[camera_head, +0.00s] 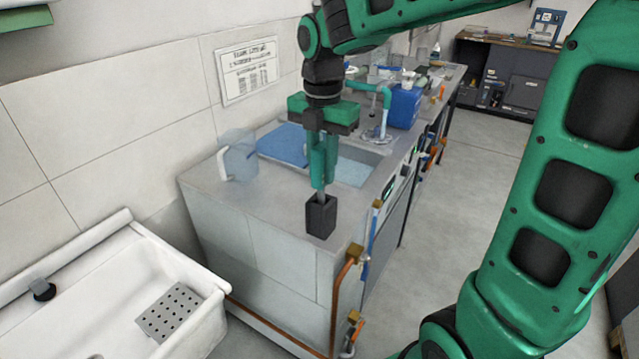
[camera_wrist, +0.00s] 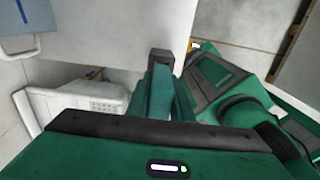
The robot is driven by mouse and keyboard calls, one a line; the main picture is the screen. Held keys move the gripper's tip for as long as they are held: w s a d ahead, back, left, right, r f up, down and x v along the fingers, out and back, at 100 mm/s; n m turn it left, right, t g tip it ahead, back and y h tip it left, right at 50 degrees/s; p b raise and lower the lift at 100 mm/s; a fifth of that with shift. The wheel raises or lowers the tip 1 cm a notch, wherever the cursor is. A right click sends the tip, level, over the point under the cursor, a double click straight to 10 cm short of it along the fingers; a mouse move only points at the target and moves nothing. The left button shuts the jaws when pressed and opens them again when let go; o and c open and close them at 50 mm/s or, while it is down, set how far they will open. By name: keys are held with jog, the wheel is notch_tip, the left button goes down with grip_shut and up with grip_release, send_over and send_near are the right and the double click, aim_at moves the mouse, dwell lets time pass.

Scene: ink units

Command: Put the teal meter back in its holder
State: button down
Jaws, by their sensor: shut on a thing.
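The teal meter (camera_head: 331,156) is upright in my gripper (camera_head: 320,160), its colour hard to tell from the green fingers around it. A thin grey lower part (camera_head: 321,194) runs down to the holder. The holder (camera_head: 321,218) is a small dark square cup near the front corner of the counter, directly below my gripper. The grey part meets the cup's opening; how deep it goes in is hidden. In the wrist view, the dark holder (camera_wrist: 160,58) lies just beyond the fingers (camera_wrist: 163,95), which mostly hide the meter.
A clear pitcher (camera_head: 238,156) and a blue tray (camera_head: 284,145) stand on the counter (camera_head: 265,190) to the left. A sink with a teal tap (camera_head: 372,88) and a blue container (camera_head: 403,106) lie behind. A white basin (camera_head: 120,295) is at lower left.

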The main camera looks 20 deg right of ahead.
aim_at(322, 146)
jog(key=shift+f, duration=2.15)
jog(key=c, duration=1.6)
grip_release()
jog(key=shift+o, duration=0.2)
jog(key=shift+r, duration=0.15)
notch_tip(322, 146, up, 12)
jog(key=shift+f, duration=0.1)
